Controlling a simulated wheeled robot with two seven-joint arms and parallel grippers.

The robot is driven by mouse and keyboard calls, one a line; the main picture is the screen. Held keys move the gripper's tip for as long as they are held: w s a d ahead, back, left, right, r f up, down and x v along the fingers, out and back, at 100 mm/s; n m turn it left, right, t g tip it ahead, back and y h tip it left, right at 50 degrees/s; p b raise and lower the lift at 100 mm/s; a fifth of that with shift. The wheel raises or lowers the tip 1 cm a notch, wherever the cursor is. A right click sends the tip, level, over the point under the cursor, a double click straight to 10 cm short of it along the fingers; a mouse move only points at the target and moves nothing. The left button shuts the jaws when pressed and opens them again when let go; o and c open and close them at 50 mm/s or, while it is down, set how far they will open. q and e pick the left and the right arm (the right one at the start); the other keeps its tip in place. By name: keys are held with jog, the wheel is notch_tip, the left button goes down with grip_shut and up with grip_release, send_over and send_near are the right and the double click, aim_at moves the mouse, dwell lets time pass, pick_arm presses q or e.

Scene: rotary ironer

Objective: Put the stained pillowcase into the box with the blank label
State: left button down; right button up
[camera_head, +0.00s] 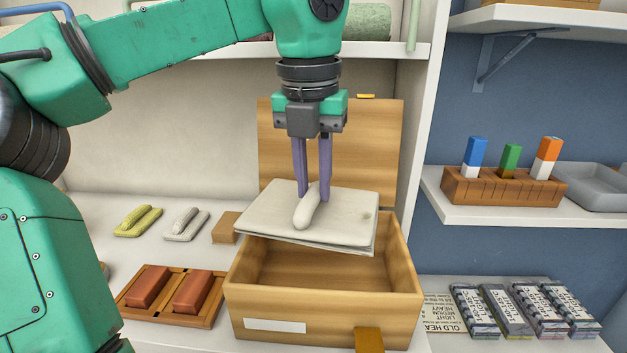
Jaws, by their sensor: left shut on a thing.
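The pale folded pillowcase (347,222) has a faint small stain near its right edge. My left gripper (311,194) points down and is shut on a raised ridge of the pillowcase. It holds it, slightly tilted, above the opening of a wooden box (255,303). The box's lid (380,150) stands open at the back. A blank white label (275,326) is on the box's front. The pillowcase hides part of the box's inside; the visible part looks empty. My right gripper is not in view.
A tray (210,315) with two reddish-brown blocks stands left of the box. Several patterned packets (520,310) lie to the right. A shelf (490,211) at right bears a wooden rack (500,188) and a grey tray (597,188).

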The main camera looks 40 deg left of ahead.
aim_at(309, 195)
pick_arm(q)
jog(key=c, duration=0.7)
grip_release()
jog(key=shift+r, duration=0.1)
jog(key=shift+o, duration=0.2)
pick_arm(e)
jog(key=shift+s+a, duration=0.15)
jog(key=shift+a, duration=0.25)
pick_arm(q)
notch_tip(309, 195, up, 14)
jog(key=s+p, duration=0.1)
jog(key=p, duration=0.4)
jog(key=shift+s+d+r+p, duration=0.2)
jog(key=shift+s+d+p, duration=0.1)
jog(key=shift+s+p, duration=0.1)
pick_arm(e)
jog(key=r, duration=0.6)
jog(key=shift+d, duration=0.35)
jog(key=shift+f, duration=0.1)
